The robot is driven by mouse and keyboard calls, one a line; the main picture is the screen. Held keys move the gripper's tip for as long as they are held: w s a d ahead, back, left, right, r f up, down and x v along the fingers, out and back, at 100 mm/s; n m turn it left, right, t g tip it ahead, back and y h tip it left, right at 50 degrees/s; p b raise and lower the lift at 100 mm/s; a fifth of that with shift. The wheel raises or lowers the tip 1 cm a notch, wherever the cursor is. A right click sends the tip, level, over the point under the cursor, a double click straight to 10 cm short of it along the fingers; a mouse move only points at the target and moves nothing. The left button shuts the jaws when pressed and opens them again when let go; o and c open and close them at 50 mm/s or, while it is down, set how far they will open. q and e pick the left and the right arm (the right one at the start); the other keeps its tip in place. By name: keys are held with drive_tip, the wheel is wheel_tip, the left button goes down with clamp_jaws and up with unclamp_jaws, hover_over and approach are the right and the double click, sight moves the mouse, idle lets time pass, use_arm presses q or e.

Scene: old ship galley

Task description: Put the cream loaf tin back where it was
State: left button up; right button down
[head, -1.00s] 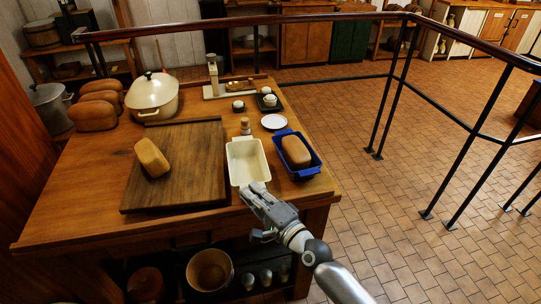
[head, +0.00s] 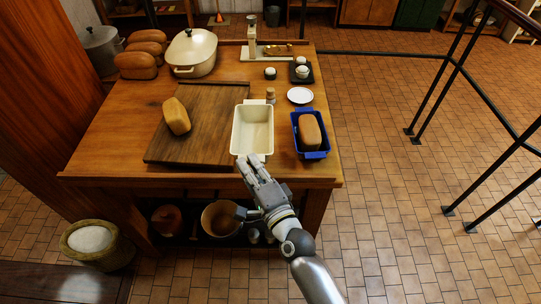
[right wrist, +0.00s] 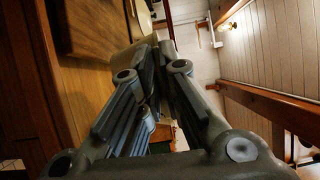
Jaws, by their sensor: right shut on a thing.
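The cream loaf tin (head: 237,133) is empty and sits near the front edge of the wooden table, between the cutting board and a blue loaf tin. My right gripper (head: 249,163) is shut on the near end of the cream tin, reaching it from the table's front. In the right wrist view the right gripper's fingers (right wrist: 150,72) are close together, and their tips are hard to make out. Whether the tin's base rests fully on the table cannot be told. My left gripper is not in view.
The blue tin (head: 324,150) with a loaf (head: 309,133) stands close to the right. The dark cutting board (head: 205,135) with a loaf (head: 176,116) lies to the left. A small corked jar (head: 271,96) and a white plate (head: 300,96) are just behind.

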drive_tip(key=w+f+b, duration=0.1)
drive_tip(key=w, duration=0.1)
drive_tip(key=w+d+f+b, duration=0.1)
drive_tip(key=w+b, duration=0.1)
drive_tip(key=w+d+f+b, duration=0.1)
drive_tip(key=w, duration=0.1)
drive_tip(key=shift+w+d+f+b, duration=0.2)
drive_tip(key=shift+f+b, duration=0.1)
drive_tip(key=w+f+b, duration=0.1)
drive_tip(key=f+b, duration=0.1)
drive_tip(key=w+d+f+b, duration=0.1)
drive_tip(key=w+f+b, duration=0.1)
drive_tip(key=b, duration=0.1)
drive_tip(key=shift+w+d+f+b, duration=0.2)
drive_tip(key=shift+w+b, duration=0.1)
drive_tip(key=shift+b, duration=0.15)
drive_tip(key=shift+w+d+f+b, duration=0.1)
drive_tip(key=shift+w+f+b, duration=0.1)
drive_tip(key=shift+f+b, duration=0.25)
drive_tip(key=f+b, duration=0.2)
drive_tip(key=b, duration=0.1)
drive_tip(key=shift+w+d+f, duration=0.1)
drive_tip(key=shift+w+f, duration=0.1)
drive_tip(key=shift+f, duration=0.3)
drive_tip(key=shift+f+b, duration=0.2)
drive_tip(key=shift+b, duration=0.15)
drive_tip(key=c, duration=1.6)
unclamp_jaws()
drive_tip(key=shift+s, duration=0.1)
